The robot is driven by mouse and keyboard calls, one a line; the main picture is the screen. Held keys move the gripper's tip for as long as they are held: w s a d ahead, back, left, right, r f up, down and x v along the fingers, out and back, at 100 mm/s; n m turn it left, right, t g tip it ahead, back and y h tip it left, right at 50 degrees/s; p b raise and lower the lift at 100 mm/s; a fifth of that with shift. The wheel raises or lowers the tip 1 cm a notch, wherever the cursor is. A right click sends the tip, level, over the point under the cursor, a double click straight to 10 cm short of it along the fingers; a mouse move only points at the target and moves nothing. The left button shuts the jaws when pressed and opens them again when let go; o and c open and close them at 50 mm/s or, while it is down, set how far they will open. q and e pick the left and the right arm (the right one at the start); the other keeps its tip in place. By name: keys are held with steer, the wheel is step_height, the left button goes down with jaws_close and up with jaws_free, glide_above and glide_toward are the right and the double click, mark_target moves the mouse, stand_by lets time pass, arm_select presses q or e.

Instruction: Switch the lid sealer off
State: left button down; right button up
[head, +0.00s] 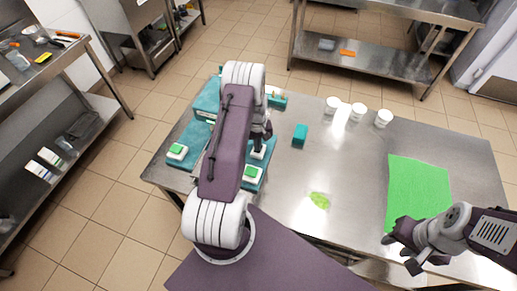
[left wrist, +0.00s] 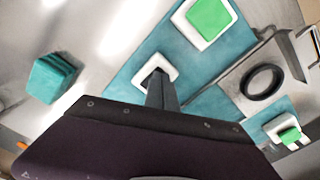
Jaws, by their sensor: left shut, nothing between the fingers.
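The teal lid sealer (head: 205,103) stands at the left end of the steel table, mostly hidden behind my left arm. Its teal base carries white housings with green caps: one at the left (head: 177,151) and one at the front right (head: 252,173). They also show in the left wrist view, one at the top (left wrist: 208,18) and one at the lower right (left wrist: 290,135). My left gripper (left wrist: 161,90) is shut and empty, its fingertips over a third white housing (left wrist: 155,70), whose middle they hide; I cannot tell if they touch. My right gripper (head: 402,252) is open and empty near the green mat.
A teal block (head: 300,134) stands right of the sealer. White cups (head: 358,112) line the back of the table (head: 345,165). A light green piece (head: 320,200) lies near the front, and a green mat (head: 418,185) at right. A black ring (left wrist: 263,82) sits between the housings.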

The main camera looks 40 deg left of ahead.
arm_select(q)
steer(key=shift+f+b, duration=0.3)
steer(key=shift+f, duration=0.1)
step_height(320, 180, up, 7)
steer(key=p, duration=0.5)
steer(key=shift+r, duration=0.1)
stand_by(0.5)
